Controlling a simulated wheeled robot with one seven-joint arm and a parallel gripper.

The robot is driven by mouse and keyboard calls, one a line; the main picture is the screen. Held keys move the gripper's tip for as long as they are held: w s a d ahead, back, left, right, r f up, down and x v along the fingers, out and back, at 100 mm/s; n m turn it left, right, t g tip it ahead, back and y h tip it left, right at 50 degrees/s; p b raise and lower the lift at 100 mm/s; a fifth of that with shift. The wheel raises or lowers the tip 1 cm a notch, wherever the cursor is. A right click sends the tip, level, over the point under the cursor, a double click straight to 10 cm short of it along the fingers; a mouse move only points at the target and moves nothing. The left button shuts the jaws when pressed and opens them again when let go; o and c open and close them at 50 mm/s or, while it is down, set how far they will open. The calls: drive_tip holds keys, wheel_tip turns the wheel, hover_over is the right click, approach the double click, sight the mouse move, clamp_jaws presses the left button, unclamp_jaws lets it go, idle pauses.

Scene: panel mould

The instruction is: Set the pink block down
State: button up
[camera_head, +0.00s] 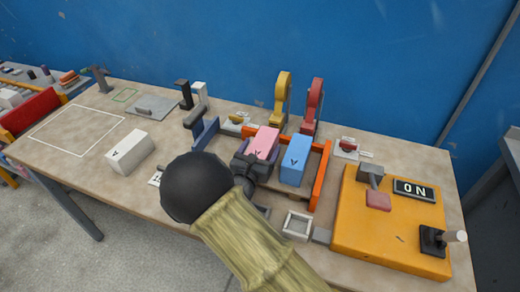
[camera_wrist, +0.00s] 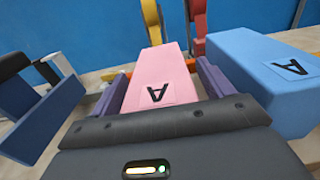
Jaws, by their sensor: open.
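The pink block (camera_head: 264,141), with a black letter on a pale label, sits in the panel mould beside the blue block (camera_head: 295,160). It also shows in the wrist view (camera_wrist: 160,75). My gripper (camera_head: 252,167) is at its near end. In the wrist view my two fingers (camera_wrist: 163,85) stand open on either side of the pink block, close to its sides. The orange mould wall (camera_head: 320,175) is on the right, and a blue wall (camera_head: 206,132) is on the left. My gripper and arm hide the block's near lower part.
A yellow clamp (camera_head: 282,98) and a red clamp (camera_head: 313,103) stand behind the blocks. A white block (camera_head: 130,152) lies to the left. An orange panel (camera_head: 395,225) with an ON display (camera_head: 413,189) is at right. The outlined area at far left is clear.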

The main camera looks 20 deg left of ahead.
drive_tip(key=shift+r, duration=0.15)
drive_tip(key=s, duration=1.2)
drive_tip(key=shift+a+b, duration=0.35)
drive_tip(key=shift+a, duration=0.1)
